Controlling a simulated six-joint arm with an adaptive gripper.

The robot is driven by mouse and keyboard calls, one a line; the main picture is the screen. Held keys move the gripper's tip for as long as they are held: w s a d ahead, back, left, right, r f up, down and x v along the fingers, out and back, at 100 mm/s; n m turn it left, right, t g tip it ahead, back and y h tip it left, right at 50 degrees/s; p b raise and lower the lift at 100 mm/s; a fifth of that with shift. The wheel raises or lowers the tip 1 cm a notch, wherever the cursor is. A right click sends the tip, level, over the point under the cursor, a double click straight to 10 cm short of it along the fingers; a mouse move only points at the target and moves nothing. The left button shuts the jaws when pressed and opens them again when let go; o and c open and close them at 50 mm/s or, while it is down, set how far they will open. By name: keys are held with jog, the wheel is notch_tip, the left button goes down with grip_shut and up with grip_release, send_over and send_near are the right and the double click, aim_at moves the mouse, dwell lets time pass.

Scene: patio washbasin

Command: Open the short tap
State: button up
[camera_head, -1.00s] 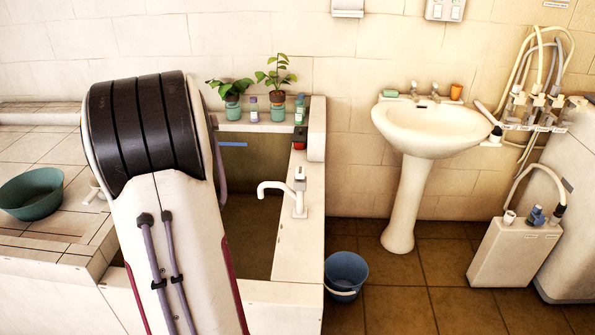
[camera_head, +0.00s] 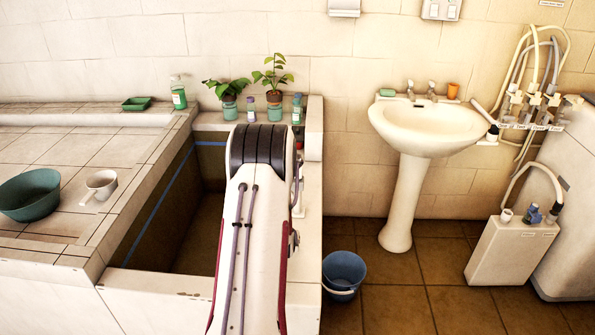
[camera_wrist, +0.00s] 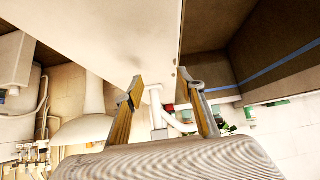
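A white tap stands on the right rim of the sunken basin. My arm hides most of it in the head view, with a white part (camera_head: 299,208) showing at the arm's right edge. In the wrist view the white tap (camera_wrist: 157,108) and its curved spout appear between and beyond the fingers of my gripper (camera_wrist: 167,84). The gripper is open and empty; I see no contact with the tap. Two small taps (camera_head: 411,89) (camera_head: 433,90) sit on the white washbasin. I cannot tell which tap is the short one.
The sunken basin's rim (camera_head: 165,285) runs beside my arm. Potted plants (camera_head: 274,100) and bottles stand at its back. A blue bucket (camera_head: 344,272) is on the floor to the right.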

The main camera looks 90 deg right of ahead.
aim_at(297, 174)
jog(key=s+d+h, duration=0.1)
jog(key=s+d, duration=0.1)
jog(key=shift+s+d+h, duration=0.3)
jog(key=shift+d, duration=0.1)
jog(key=d+h, duration=0.1)
jog(key=d+r, duration=0.1)
jog(key=shift+s+d+r+m+g+h, duration=0.3)
jog(key=shift+s+h, duration=0.1)
jog(key=d+r+h, duration=0.1)
jog(key=r, duration=0.2)
jog(key=d+r+h, duration=0.2)
jog(key=r, duration=0.2)
jog(key=d+r+h, duration=0.1)
jog(key=r+h, duration=0.1)
jog(key=r, duration=0.2)
jog(key=shift+w+d+r, duration=0.1)
jog(key=shift+d+r, duration=0.05)
jog(key=shift+d, duration=0.1)
jog(key=shift+r+h, duration=0.3)
jog(key=shift+r, duration=0.3)
jog(key=shift+d, duration=0.15)
jog(key=shift+d, duration=3.75)
